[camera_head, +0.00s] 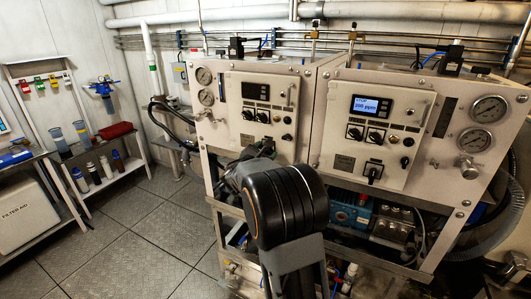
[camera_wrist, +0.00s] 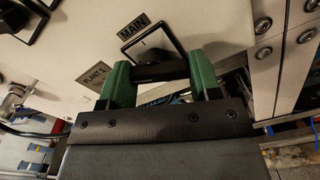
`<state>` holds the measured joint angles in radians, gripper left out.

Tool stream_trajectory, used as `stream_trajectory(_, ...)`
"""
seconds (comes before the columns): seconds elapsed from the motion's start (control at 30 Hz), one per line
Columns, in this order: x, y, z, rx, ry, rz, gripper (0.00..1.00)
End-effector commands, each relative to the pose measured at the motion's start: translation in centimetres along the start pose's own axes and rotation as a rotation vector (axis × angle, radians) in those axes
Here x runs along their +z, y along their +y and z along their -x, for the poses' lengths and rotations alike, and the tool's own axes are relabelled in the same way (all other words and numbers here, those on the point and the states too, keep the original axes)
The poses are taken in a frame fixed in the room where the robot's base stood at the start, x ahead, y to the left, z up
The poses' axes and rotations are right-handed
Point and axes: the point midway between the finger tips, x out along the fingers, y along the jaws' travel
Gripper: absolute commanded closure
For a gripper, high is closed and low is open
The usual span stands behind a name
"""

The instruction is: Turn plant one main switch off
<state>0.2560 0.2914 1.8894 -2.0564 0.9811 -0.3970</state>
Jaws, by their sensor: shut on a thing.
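The plant one main switch (camera_wrist: 158,70) has a black handle on a square plate, under a MAIN label (camera_wrist: 133,27) in the wrist view. A PLANT 1 label (camera_wrist: 96,75) is to its left. My gripper (camera_wrist: 161,76) has green finger pads, one on each side of the handle, and is shut on it. In the head view my gripper (camera_head: 262,151) is at the lower part of the left panel (camera_head: 238,140). My arm and gripper hide most of the switch there, so its position is hard to read. The left panel's display (camera_head: 262,91) looks dark.
The right panel (camera_head: 341,142) has a lit display (camera_head: 373,106) and a similar main switch (camera_head: 373,172). Gauges (camera_head: 488,109) and hoses sit at the far right. A side table (camera_head: 110,176) with bottles stands at the left. The floor (camera_head: 150,235) between is clear.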

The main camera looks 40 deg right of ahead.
Motion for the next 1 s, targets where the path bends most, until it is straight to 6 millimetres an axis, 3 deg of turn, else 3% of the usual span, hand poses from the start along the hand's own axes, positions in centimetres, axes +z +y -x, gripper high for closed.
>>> stream_trajectory(0.5, 0.43, 0.33, 0.06, 0.007, -0.003, 0.340, 0.66)
stream_trajectory(1.0, 0.47, 0.36, 0.04, 0.008, -0.005, 0.430, 0.66)
